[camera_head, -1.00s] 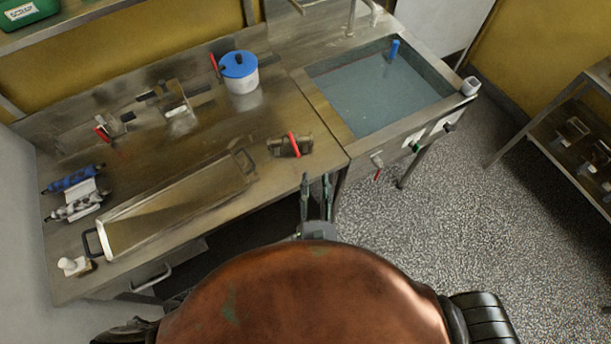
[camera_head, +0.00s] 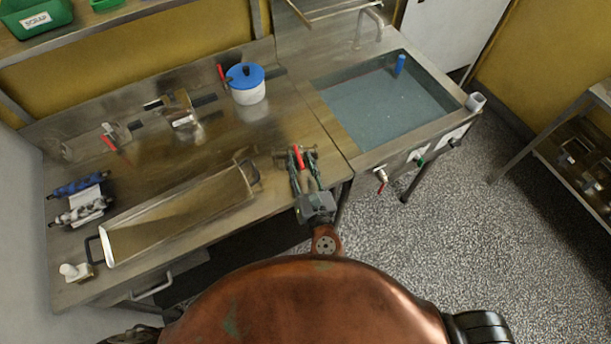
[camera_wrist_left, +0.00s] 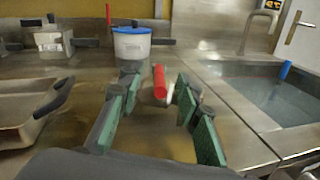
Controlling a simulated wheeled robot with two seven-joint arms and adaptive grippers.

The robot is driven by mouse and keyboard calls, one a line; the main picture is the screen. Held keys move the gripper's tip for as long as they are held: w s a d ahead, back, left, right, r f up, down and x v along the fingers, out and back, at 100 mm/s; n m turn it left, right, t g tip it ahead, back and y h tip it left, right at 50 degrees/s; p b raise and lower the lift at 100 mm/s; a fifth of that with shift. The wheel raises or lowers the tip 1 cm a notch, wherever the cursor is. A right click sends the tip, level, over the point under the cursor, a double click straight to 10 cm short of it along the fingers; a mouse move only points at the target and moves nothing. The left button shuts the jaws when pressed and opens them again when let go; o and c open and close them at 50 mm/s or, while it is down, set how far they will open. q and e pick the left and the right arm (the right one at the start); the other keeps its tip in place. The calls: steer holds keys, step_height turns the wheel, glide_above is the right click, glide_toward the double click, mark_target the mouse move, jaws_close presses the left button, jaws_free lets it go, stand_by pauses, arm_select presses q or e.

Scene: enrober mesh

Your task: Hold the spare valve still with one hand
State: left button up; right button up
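The spare valve, a small metal body with a red lever (camera_head: 298,157), lies on the steel bench near its front right edge. My left gripper (camera_head: 303,160) reaches over the bench edge to it and partly hides its body. In the left wrist view, the red lever (camera_wrist_left: 159,81) stands between the green-padded fingers of the left gripper (camera_wrist_left: 158,92). The fingers are apart, one on each side of the valve, with gaps showing beside the lever. Contact with the body cannot be made out. My right gripper is not in view.
A long steel tray (camera_head: 178,222) lies left of the valve. A white pot with a blue lid (camera_head: 246,84) stands behind. A water-filled sink (camera_head: 385,100) is to the right. Bare bench surrounds the valve.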

mark_target(296, 147)
arm_select(q)
steer(key=shift+w+a, duration=0.15)
steer(key=shift+w, duration=0.6)
steer(key=shift+w+a, duration=0.1)
steer(key=shift+w, duration=0.65)
steer(key=shift+c, duration=0.7)
jaws_close()
